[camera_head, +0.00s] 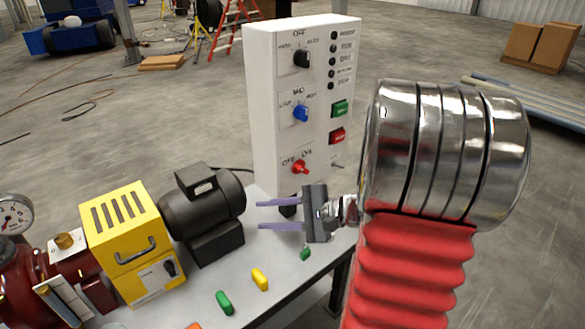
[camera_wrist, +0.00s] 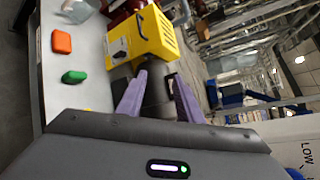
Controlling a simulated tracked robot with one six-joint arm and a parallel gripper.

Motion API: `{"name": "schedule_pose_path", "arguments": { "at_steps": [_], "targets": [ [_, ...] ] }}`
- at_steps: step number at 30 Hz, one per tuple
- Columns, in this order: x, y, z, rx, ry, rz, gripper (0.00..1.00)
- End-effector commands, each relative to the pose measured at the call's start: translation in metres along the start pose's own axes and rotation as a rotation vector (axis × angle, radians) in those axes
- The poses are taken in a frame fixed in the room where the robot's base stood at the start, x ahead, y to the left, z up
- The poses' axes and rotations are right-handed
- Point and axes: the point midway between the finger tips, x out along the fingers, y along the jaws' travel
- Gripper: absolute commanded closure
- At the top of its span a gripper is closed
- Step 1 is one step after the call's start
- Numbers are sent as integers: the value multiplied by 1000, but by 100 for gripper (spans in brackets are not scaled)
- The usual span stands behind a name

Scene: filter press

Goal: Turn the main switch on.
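The fingers are apart and hold nothing. In the wrist view the open gripper (camera_wrist: 157,80) points toward the yellow box and the dark motor. The red switch does not show there.
A black knob (camera_head: 302,59), a blue knob (camera_head: 301,113), and green (camera_head: 340,107) and red (camera_head: 337,135) buttons share the panel. A dark motor (camera_head: 203,200) and yellow box (camera_head: 125,240) stand left. Small green (camera_head: 224,302) and yellow (camera_head: 260,279) pieces lie on the table (camera_head: 295,285).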

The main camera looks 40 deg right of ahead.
Motion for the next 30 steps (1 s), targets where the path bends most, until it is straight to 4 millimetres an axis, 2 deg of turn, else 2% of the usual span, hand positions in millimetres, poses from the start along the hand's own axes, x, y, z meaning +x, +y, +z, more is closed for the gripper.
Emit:
{"name": "schedule_pose_path", "arguments": {
  "at_steps": [1, 5, 9, 13, 15, 18, 30],
  "targets": [
    [-11, -4, -20, 43, 25, -65, 67],
    [-44, -16, -69, 131, 95, -244, 67],
    [-88, -21, -120, 208, 181, -430, 67],
    [-122, -19, -153, 251, 246, -555, 67],
    [-134, -17, -164, 262, 270, -595, 67],
    [-142, -16, -170, 270, 285, -621, 67],
    [-140, -18, -170, 269, 284, -621, 67]
  ]
}}
